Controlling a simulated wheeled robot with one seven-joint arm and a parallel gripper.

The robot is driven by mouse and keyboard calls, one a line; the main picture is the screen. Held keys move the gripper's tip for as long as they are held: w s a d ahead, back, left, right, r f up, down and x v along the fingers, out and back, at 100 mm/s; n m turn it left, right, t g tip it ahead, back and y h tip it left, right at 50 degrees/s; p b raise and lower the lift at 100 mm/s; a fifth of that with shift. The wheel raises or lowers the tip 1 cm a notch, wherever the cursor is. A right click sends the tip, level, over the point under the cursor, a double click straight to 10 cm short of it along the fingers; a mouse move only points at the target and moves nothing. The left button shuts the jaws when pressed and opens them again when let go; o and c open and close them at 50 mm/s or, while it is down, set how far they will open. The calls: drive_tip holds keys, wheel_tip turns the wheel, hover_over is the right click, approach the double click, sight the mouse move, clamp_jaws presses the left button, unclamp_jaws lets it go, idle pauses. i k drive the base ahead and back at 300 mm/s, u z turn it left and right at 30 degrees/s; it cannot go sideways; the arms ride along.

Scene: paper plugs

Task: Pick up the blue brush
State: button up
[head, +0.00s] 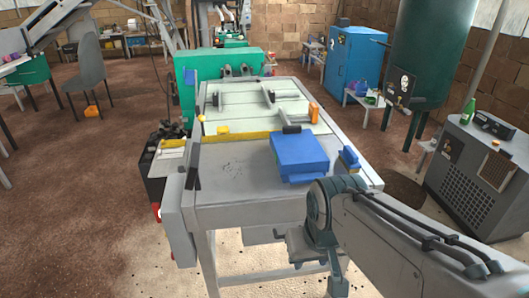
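A small blue object with a tan or yellowish edge, which looks like the blue brush (350,158), rests near the right edge of the grey worktable (225,178). It is just right of a larger blue box (298,150) and slightly apart from it. My arm reaches in from the lower right. My gripper (318,258) hangs below the wrist, in front of the table's near right side, nearer to me and lower in the picture than the brush. It is not touching the brush. Its fingers are small and partly hidden by the wrist, so their opening is unclear.
A yellow strip (235,137) crosses the table behind the blue box. An orange object (314,112) stands at the far right edge. A grey cabinet (480,170) with a green bottle (468,111) is at the right. The table's front left surface is clear.

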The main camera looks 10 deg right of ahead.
sight(348, 158)
drive_tip(key=k, duration=0.65)
drive_tip(key=z, duration=0.6)
drive_tip(key=i, duration=0.5)
drive_tip(key=z, duration=0.9)
drive_tip(key=i, duration=0.65)
drive_tip(key=u, duration=0.6)
drive_tip(key=i, duration=0.75)
drive_tip(key=u, duration=0.9)
